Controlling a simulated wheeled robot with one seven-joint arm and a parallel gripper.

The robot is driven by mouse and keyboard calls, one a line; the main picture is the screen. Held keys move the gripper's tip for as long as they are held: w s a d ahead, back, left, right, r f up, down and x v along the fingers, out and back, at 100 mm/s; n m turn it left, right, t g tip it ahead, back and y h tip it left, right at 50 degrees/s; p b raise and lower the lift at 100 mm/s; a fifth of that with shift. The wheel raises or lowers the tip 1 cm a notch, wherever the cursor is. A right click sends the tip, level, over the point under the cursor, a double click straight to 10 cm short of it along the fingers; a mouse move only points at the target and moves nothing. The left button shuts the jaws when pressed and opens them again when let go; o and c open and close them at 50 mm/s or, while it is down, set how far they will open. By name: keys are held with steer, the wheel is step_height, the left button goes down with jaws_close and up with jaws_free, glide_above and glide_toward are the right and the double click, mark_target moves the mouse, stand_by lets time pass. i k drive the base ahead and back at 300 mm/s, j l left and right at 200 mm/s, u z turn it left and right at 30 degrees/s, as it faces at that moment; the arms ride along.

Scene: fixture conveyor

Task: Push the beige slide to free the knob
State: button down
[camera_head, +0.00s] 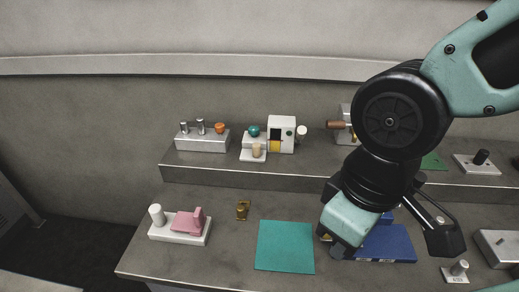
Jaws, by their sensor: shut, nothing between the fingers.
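The beige slide (257,149) is a small beige block on the low white base of a fixture on the raised back shelf. A dark teal knob (253,131) sits just behind it, beside the white upright housing (281,134). I cannot tell whether slide and knob touch. My gripper (337,250) points down over the front table, to the right of the teal mat and well in front of and right of the slide. It is shut and empty, with its fingertips partly hidden by its mint-coloured body.
A grey block with pegs and an orange knob (219,128) stands left of the fixture. On the front table are a pink block (188,221) on a white base, a brass piece (242,209), a teal mat (285,257) and a blue plate (394,243). A step edge (240,178) separates the levels.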

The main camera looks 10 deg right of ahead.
mark_target(256, 146)
steer(key=k+j+u, duration=0.15)
steer(key=u, duration=0.2)
steer(key=k+j+u, duration=0.15)
steer(key=u, duration=0.25)
